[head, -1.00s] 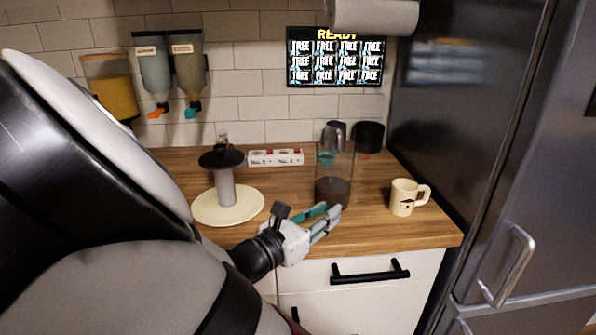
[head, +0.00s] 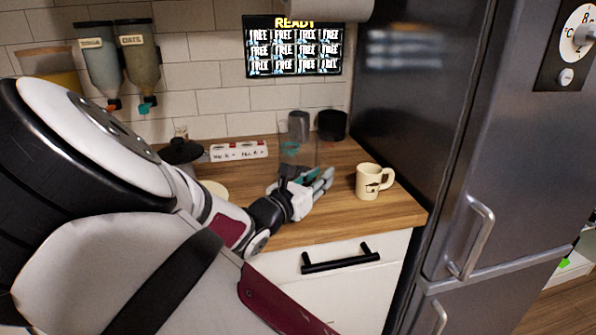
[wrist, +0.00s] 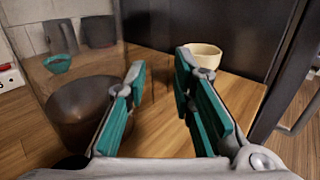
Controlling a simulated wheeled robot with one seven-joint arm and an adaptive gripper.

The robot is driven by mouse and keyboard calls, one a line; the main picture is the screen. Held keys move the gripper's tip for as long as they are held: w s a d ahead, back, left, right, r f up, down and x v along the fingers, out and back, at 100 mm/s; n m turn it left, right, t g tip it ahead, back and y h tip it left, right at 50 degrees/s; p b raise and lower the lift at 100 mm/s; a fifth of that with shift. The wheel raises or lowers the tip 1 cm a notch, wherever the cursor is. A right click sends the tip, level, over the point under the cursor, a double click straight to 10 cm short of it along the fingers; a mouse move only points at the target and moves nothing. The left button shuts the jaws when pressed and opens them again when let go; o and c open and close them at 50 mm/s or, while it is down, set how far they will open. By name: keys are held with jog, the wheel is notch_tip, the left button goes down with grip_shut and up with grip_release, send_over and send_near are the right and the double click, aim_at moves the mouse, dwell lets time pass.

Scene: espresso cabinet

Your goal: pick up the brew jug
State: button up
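A clear container with dark contents, which looks like the brew jug (wrist: 82,105), stands upright on the wooden counter. In the head view the brew jug (head: 306,154) is faint, and my gripper (head: 322,178) hides its lower part. In the wrist view my gripper (wrist: 160,65) is open, with nothing held between its teal-padded fingers. The jug is left of the gap, and the left finger overlaps its right side in the picture. I cannot tell whether that finger touches it.
A cream mug (head: 369,182) stands right of my gripper, beyond the fingers in the wrist view. A grey container (head: 299,126), a black one (head: 332,125) and a white labelled strip (head: 238,150) are at the back. A tall dark fridge (head: 425,110) bounds the right.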

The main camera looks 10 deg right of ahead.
jog(key=shift+x, duration=0.8)
jog(key=shift+c, duration=0.5)
grip_shut()
jog(key=shift+r, duration=0.25)
